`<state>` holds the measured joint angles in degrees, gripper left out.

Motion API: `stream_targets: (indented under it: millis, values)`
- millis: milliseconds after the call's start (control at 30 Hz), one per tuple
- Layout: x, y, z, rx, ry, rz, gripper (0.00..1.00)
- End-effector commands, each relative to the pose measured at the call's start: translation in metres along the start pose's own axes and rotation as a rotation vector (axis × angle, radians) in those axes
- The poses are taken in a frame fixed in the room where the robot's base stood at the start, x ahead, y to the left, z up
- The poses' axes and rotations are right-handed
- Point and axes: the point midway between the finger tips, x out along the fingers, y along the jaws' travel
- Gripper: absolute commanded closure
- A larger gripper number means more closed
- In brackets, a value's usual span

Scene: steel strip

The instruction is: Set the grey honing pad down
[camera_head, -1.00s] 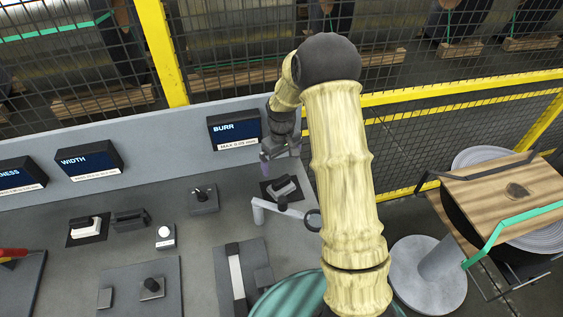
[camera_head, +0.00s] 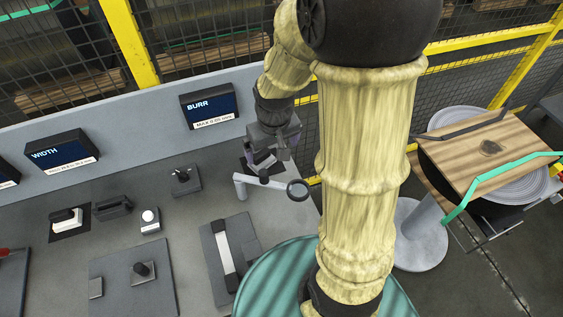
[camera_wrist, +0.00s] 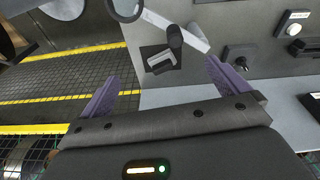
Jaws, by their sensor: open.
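A grey block with a dark top, which looks like the honing pad (camera_wrist: 159,61), rests on a black mat (camera_wrist: 146,54) on the bench in the wrist view. A black knob stands beside or on it; I cannot tell which. My gripper (camera_wrist: 161,72) is open, its purple fingers wide apart with nothing between them. The pad lies beyond the fingertips, apart from them. In the head view my gripper (camera_head: 268,158) hangs over the bench's right end below the BURR display and hides most of the pad and mat.
A pale arm with a ring-shaped magnifier (camera_head: 297,190) stands close in front of my gripper. The BURR display (camera_head: 209,104) is behind. A white-topped block (camera_head: 66,221), a dark block (camera_head: 113,206) and a steel strip fixture (camera_head: 225,250) are on the bench. Yellow-railed mesh fencing lies behind.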

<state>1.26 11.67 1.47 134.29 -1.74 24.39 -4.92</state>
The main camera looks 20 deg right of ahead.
Motion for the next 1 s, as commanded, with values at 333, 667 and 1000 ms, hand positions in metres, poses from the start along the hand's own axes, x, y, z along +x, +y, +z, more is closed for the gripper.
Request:
stream_targets:
  millis: [333,667,1000]
  values:
    - [-0.027,-0.009,0.065,0.117,0.064,-0.003,0.00]
    - [-0.027,-0.008,0.064,0.117,0.063,-0.003,0.00]
    - [-0.027,-0.008,0.064,0.116,0.063,-0.003,0.00]
